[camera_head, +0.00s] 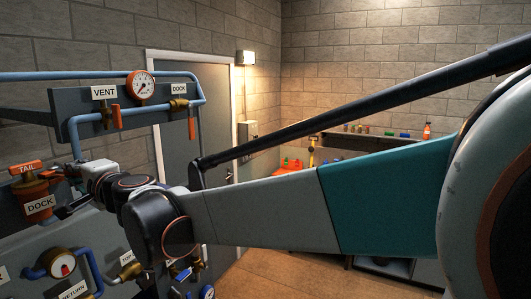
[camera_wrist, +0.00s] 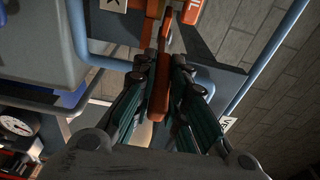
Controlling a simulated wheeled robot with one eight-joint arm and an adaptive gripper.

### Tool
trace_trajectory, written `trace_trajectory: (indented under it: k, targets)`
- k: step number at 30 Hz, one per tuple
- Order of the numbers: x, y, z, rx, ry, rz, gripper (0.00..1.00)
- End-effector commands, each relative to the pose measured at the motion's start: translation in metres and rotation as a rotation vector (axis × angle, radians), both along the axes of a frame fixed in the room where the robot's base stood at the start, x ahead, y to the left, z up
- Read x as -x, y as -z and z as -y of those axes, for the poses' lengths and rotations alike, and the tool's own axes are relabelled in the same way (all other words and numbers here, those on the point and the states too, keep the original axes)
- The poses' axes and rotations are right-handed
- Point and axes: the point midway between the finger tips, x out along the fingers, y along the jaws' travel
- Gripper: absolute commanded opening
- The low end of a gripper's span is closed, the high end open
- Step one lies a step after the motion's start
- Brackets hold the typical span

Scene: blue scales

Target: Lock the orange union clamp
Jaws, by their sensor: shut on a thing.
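The orange union clamp (camera_head: 33,190) is at the left edge of the head view, between a TAIL label above and a DOCK label on it. My gripper (camera_head: 70,192) reaches it from the right, partly hidden by my wrist. In the wrist view my gripper (camera_wrist: 163,70) is shut on an orange lever (camera_wrist: 158,98), which lies lengthwise between the two fingers. More orange parts show beyond the fingertips. The lever's tie to the clamp is hidden in both views, and I cannot tell whether the clamp is locked.
Blue pipes (camera_head: 135,118) run around the clamp, with a gauge (camera_head: 140,86) and VENT and DOCK labels on a panel above. More pipes and valves are below, near the RETURN label (camera_head: 74,289). A grey door (camera_head: 190,150) and open floor (camera_head: 290,272) lie behind my arm.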

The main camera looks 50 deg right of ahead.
Motion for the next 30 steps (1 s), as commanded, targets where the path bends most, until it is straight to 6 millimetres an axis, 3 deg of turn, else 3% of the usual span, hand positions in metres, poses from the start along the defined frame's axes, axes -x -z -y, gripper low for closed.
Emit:
trace_trajectory:
  k: [3, 15, 30]
  targets:
    - [0.005, 0.000, -0.010, -0.002, 0.082, 0.000, 0.00]
    - [0.009, 0.000, -0.021, 0.000, 0.282, 0.000, 0.00]
    - [0.010, 0.000, -0.022, 0.000, 0.325, 0.000, 0.00]
